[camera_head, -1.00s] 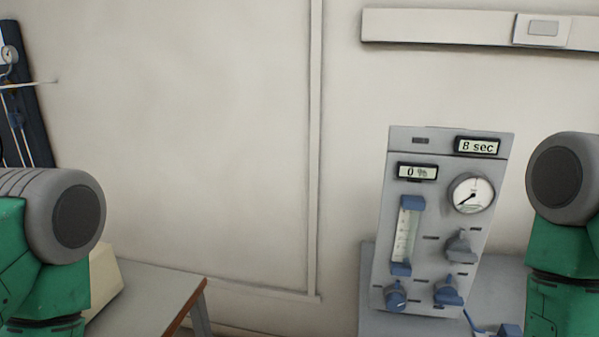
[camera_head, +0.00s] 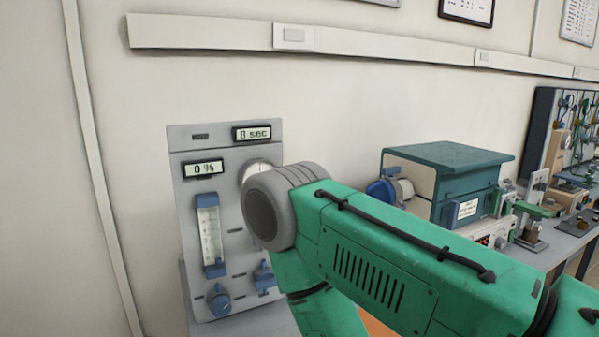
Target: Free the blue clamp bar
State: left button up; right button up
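I cannot pick out a blue clamp bar for certain in the head view. A teal and cream furnace box (camera_head: 445,178) stands on the bench at the right, with a round blue and grey part (camera_head: 391,188) on its left side. Small blue parts (camera_head: 499,200) show at its right edge, too small to make out. My green and grey right arm crosses the middle and lower right and hides the bench in front of the furnace. Neither gripper is in view.
A grey instrument panel (camera_head: 183,225) with "0 %" and "8 sec" displays stands at left centre, its gauge partly hidden by my arm. A small stand (camera_head: 531,215) and a dark tool board (camera_head: 562,135) are at the far right. A wall rail (camera_head: 390,45) runs above.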

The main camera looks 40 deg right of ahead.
aim_at(391, 171)
jog(key=z, duration=1.85)
jog(key=i+l+u, duration=0.15)
jog(key=l, duration=0.2)
jog(key=i+l+u, duration=0.1)
jog(key=i+l, duration=0.15)
jog(key=l, duration=0.15)
jog(key=i+l+u, duration=0.15)
jog(key=l, duration=0.25)
